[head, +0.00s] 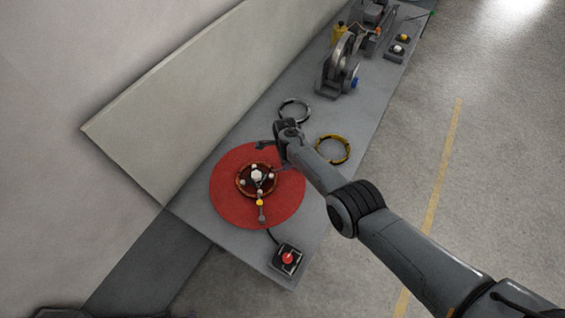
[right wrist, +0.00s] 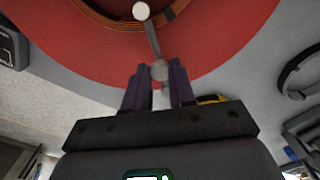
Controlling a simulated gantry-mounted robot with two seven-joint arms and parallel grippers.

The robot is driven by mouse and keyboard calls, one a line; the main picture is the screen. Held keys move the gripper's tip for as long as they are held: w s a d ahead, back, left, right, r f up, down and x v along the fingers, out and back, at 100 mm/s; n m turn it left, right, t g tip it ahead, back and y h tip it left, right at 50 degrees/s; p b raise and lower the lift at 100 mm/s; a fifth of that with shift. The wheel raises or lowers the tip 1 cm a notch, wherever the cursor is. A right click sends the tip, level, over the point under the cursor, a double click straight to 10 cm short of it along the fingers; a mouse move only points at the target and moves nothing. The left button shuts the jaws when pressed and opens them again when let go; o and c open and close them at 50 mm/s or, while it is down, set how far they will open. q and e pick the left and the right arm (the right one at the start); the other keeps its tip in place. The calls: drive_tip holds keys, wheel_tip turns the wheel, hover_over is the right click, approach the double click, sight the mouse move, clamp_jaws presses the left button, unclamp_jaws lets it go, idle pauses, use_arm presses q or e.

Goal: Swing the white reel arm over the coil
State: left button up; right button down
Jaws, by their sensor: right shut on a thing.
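The copper coil (head: 242,189) lies on a round red plate (head: 225,205) around a hub with several white knobs. It is cut off at the top of the right wrist view (right wrist: 95,14). A reel arm with a white knob (right wrist: 140,11) reaches from over the coil to my right gripper (right wrist: 158,75); its shaft looks grey there. My right gripper is shut on the arm's outer end, above the red plate's far edge, and partly hides it. In the head view my right gripper (head: 267,144) is at the plate's far side. My left gripper is not in view.
A second arm with a yellow part (head: 260,203) points toward the near edge. A red button box (head: 287,258) stands at the near corner. A dark ring (head: 294,110) and a yellow ring (head: 346,151) lie beyond the plate. Machines stand farther back; a panel (head: 165,130) borders the left.

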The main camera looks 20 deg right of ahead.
drive_tip(key=shift+d+f, duration=0.1)
drive_tip(key=shift+f, duration=0.1)
drive_tip(key=c, duration=0.9)
unclamp_jaws()
drive_tip(key=shift+r, duration=0.1)
drive_tip(key=shift+c, duration=0.2)
wheel_tip(320, 180, up, 11)
drive_tip(key=p, duration=0.4)
